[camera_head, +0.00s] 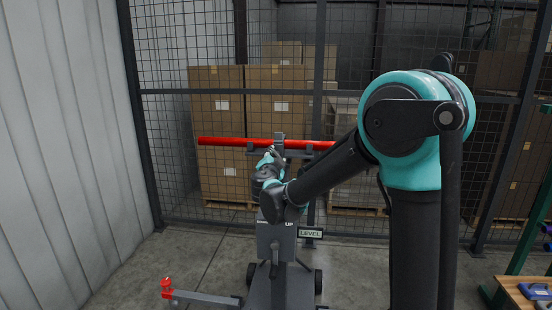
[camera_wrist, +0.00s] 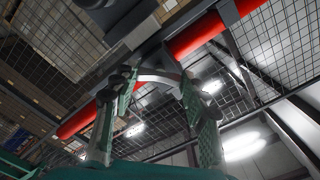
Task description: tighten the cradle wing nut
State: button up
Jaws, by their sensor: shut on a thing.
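A long red bar (camera_head: 225,141) lies level across the grey cradle (camera_head: 280,138) on top of a wheeled stand (camera_head: 273,238). My gripper (camera_head: 274,154) is up against the near side of the cradle, just below the bar. In the wrist view the two green-padded fingers of my gripper (camera_wrist: 158,88) reach up to the underside of the cradle (camera_wrist: 130,35), with the red bar (camera_wrist: 195,38) running past behind. The gripper is shut on a small part there, taken as the wing nut; its shape is mostly hidden by the fingers and the cradle.
The stand carries a LEVEL sign (camera_head: 311,233) and a base leg ending in a red knob (camera_head: 166,286). A mesh fence (camera_head: 170,130) with stacked cartons (camera_head: 220,110) stands behind. A wooden bench (camera_head: 515,291) is at lower right.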

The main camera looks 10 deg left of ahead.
jog(key=m, duration=0.4)
jog(key=shift+m, duration=0.4)
dwell(0.4)
jog(key=o, duration=1.2)
jog(key=shift+c, duration=0.2)
jog(key=s, duration=1.2)
jog(key=shift+a, duration=0.2)
jog(key=shift+c, duration=0.6)
